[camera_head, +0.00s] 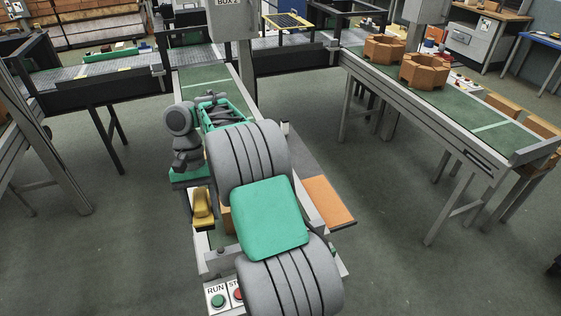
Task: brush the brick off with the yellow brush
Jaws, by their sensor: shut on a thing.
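My arm fills the middle of the view and hides much of the work station. My gripper (193,182) is at the left of the arm, below the grey wrist, and is seen only in part. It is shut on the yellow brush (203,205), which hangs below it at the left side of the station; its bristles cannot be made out. A small piece of a tan-orange brick (227,221) shows just right of the brush, mostly hidden behind my arm. I cannot tell whether brush and brick touch.
A flat orange panel (328,200) lies on the right of the station. A green RUN button (218,301) is at its front. A green-topped conveyor (455,108) with brown hollow blocks (424,70) runs along the right. The floor on both sides is clear.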

